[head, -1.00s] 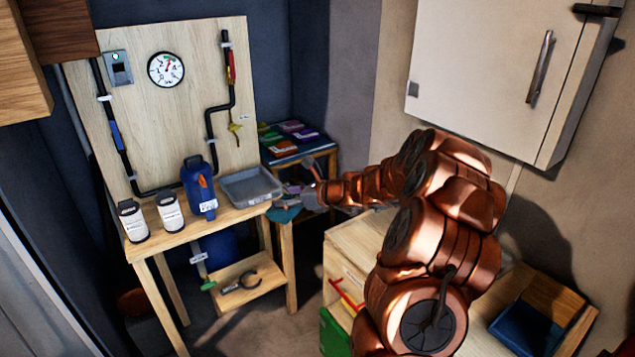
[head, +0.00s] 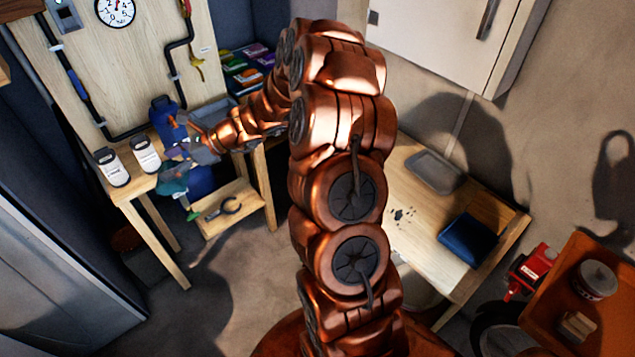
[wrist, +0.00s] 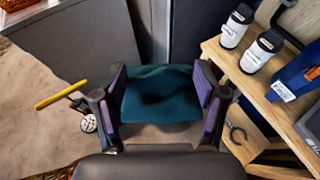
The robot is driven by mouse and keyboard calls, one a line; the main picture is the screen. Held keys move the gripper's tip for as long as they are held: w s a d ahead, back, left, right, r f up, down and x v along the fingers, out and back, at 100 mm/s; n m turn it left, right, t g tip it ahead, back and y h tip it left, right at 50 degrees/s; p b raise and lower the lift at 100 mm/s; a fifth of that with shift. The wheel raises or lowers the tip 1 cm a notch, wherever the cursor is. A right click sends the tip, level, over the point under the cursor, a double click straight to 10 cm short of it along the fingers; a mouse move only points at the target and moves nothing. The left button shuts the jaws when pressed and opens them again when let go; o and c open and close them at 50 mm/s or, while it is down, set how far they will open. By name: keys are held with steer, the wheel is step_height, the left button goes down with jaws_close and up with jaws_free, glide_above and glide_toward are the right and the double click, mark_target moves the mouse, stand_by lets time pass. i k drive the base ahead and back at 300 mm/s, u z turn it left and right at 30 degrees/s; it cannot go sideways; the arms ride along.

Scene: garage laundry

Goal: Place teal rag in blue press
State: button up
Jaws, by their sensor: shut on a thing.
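The teal rag (wrist: 158,92) is pinched between the two fingers of my gripper (wrist: 165,100) in the wrist view, spanning the gap with a dark fold in its middle. In the head view my gripper (head: 180,160) is at the front of the left workbench, and the rag (head: 172,186) hangs below it. A blue box-like thing with a wooden part behind it, which looks like the blue press (head: 468,240), sits on the right bench, well apart from my gripper. Its inside is hard to make out.
The left workbench (head: 130,192) holds two white-labelled bottles (head: 146,154), a blue jug (head: 163,120) and a grey tray. The right bench (head: 400,185) bears a grey tray (head: 435,171) and dark bits. An orange cart (head: 545,315) stands at lower right. Floor between benches is open.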

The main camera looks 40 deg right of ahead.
mark_target(467, 241)
steer(key=u, duration=0.05)
steer(key=i, duration=1.35)
steer(key=z, duration=0.95)
steer(key=i, duration=0.5)
steer(key=z, duration=2.9)
